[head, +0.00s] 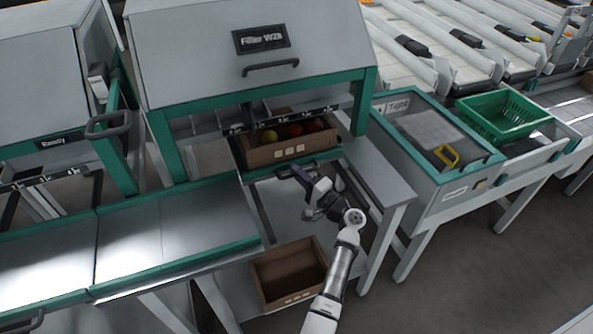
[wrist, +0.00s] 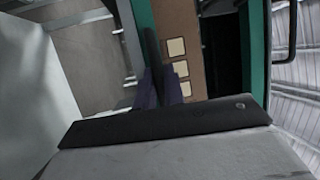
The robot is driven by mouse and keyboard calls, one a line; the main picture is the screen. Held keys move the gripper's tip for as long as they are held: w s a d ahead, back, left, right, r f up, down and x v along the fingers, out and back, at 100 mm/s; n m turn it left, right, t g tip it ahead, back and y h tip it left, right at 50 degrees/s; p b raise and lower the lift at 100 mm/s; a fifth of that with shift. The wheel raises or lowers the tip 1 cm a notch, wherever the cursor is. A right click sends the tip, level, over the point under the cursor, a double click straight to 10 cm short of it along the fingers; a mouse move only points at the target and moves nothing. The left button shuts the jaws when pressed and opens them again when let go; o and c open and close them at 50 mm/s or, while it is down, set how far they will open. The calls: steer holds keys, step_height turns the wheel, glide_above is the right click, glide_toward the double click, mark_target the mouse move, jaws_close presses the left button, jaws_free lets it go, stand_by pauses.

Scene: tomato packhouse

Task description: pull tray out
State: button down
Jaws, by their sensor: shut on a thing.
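A brown cardboard tray (head: 271,156) with red, orange and yellow tomatoes sits under the hood of the filler, its front wall with pale square labels facing me. In the wrist view the tray (wrist: 180,30) shows as a brown wall with the labels, close to the fingers. My gripper (head: 286,172) is at the lower edge of the tray's front wall and is shut on the tray. The wrist view also shows the gripper (wrist: 166,85), its fingers against the brown wall; the exact contact is partly hidden.
An empty brown tray (head: 288,272) lies low in front of the filler. A grey side shelf (head: 378,172) and a green-framed station (head: 440,150) with a green crate (head: 503,116) stand at right. The hood (head: 250,60) overhangs the tray.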

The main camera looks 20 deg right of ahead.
steer(key=s, duration=2)
steer(key=shift+d, duration=0.35)
steer(key=c, duration=1.8)
jaws_free()
steer(key=b+v, duration=0.3)
steer(key=v, duration=1.1)
